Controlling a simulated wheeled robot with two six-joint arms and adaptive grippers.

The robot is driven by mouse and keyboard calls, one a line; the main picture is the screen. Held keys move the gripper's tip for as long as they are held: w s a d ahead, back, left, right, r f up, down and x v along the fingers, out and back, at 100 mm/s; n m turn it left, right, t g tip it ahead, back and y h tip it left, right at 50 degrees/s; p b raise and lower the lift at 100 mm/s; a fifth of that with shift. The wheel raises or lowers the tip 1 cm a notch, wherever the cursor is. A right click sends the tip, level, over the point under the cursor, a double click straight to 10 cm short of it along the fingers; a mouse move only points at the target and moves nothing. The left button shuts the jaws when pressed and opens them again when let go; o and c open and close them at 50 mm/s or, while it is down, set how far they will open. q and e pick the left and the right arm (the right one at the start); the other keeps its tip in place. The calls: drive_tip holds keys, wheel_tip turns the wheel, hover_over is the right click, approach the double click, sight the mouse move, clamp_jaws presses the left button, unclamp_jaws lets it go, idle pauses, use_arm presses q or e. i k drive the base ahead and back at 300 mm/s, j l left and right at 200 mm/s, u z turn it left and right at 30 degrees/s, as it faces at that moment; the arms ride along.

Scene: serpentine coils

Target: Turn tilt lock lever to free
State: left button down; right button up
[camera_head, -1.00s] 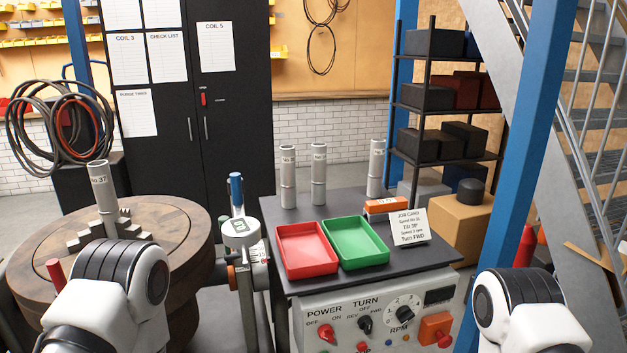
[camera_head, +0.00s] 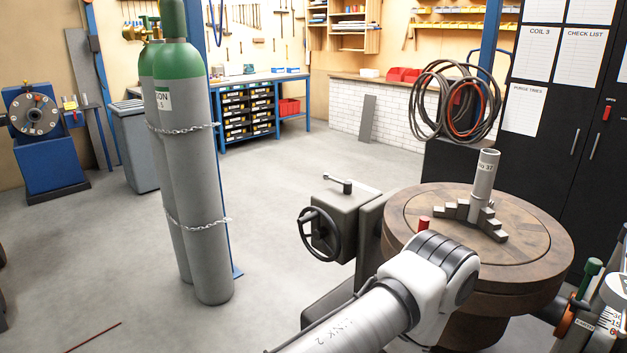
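No readable label marks the tilt lock lever, so I cannot tell for sure which part it is. A green-handled lever (camera_head: 591,275) stands at the lower right, beside the round turntable (camera_head: 545,262) and a partly cut-off white dial (camera_head: 610,318). A red knob (camera_head: 424,223) sticks up at the turntable's near left edge. A grey box with a small crank handle (camera_head: 338,184) and a black handwheel (camera_head: 320,234) stands left of the turntable. White links of my arm cover part of the turntable's front. Neither gripper is in view.
A metal tube (camera_head: 486,176) stands on the stepped jaws (camera_head: 468,211) of the turntable. Chained gas cylinders (camera_head: 196,190) stand on the left. Dark cabinets (camera_head: 560,120) stand behind the turntable. Open floor (camera_head: 300,180) lies between the cylinders and the turntable.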

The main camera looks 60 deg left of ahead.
sight(347, 184)
drive_tip(key=k+l+u, duration=0.1)
drive_tip(key=u, duration=1.4)
drive_tip(key=i+j, duration=0.1)
drive_tip(key=i, duration=0.25)
